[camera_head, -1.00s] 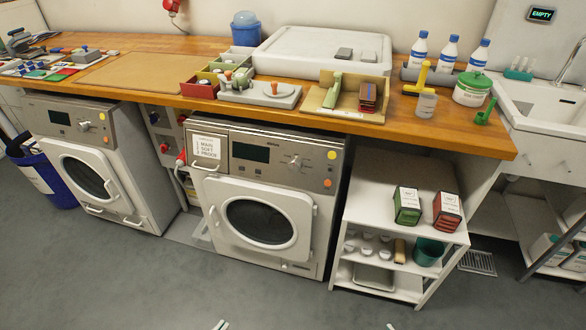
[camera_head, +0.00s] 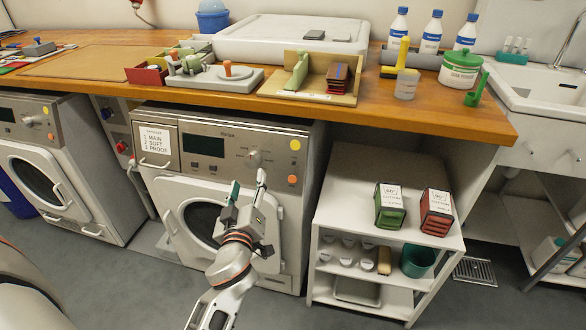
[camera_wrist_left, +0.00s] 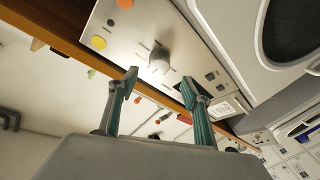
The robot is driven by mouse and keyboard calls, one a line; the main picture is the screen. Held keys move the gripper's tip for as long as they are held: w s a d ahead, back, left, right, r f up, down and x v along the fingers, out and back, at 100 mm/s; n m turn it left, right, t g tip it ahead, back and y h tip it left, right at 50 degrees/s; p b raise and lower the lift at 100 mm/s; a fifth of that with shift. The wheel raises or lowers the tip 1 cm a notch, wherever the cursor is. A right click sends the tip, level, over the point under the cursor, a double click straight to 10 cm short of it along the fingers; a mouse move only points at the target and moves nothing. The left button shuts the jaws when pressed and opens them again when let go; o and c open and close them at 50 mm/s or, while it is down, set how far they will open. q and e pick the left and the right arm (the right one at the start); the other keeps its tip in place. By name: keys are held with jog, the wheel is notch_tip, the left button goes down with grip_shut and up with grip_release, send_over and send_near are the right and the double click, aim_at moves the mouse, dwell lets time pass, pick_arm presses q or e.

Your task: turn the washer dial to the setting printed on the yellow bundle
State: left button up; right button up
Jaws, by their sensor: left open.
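The nearer washer (camera_head: 222,128) has a round dial (camera_head: 254,159) on its panel, right of the dark display. In the left wrist view the dial (camera_wrist_left: 160,60) is a pale knob, just beyond my fingertips and between them. My left gripper (camera_head: 248,182) is open and empty, in front of the panel just below the dial. It also shows in the left wrist view (camera_wrist_left: 160,80), fingers apart, with a visible gap to the dial. I see no yellow bundle. A green bundle (camera_head: 390,212) and a red bundle (camera_head: 436,214) with white labels stand on the shelf. My right gripper is out of view.
The washer's round door (camera_head: 200,218) lies below and behind my left gripper. The wooden counter (camera_head: 330,112) overhangs the panel. A white shelf unit (camera_head: 345,180) stands close on the right. A second washer (camera_head: 55,150) stands on the left.

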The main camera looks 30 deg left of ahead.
aim_at(251, 162)
pick_arm(q)
jog(key=x, duration=0.6)
jog(key=shift+w+a+r+p, duration=0.15)
jog(key=shift+w+r+p, duration=0.05)
jog(key=shift+r+p, duration=0.15)
jog(key=shift+x, duration=0.8)
jog(key=shift+f, duration=0.15)
jog(key=c, duration=1.1)
